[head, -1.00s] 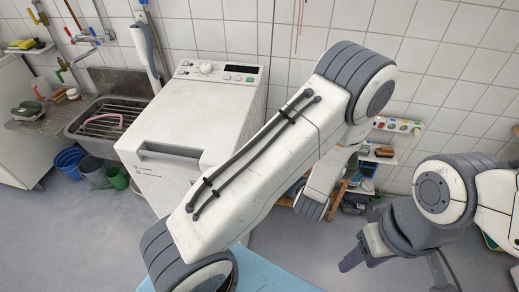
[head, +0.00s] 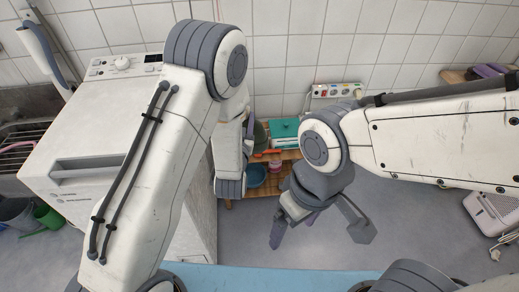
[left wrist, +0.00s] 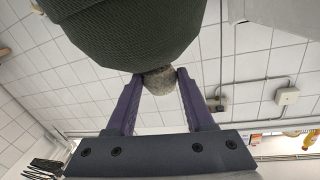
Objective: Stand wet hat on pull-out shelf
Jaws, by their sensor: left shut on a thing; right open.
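The wet hat (left wrist: 130,35) is dark green and knitted, with a grey bobble, and fills the top of the left wrist view. My left gripper (left wrist: 160,78) is shut on the hat at its bobble, one purple finger on each side. In the head view my left forearm hides these fingers; a dark green patch beside the wrist may be the hat. My right gripper (head: 318,238) is open and empty, pointing down above the floor right of centre. I cannot tell which surface is the pull-out shelf; a low wooden shelf (head: 284,155) stands at the back wall, partly hidden.
The wooden shelf holds a teal box (head: 285,130) and a blue bowl (head: 256,176). A power strip (head: 337,90) is on the wall. The grey floor at right is mostly clear.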

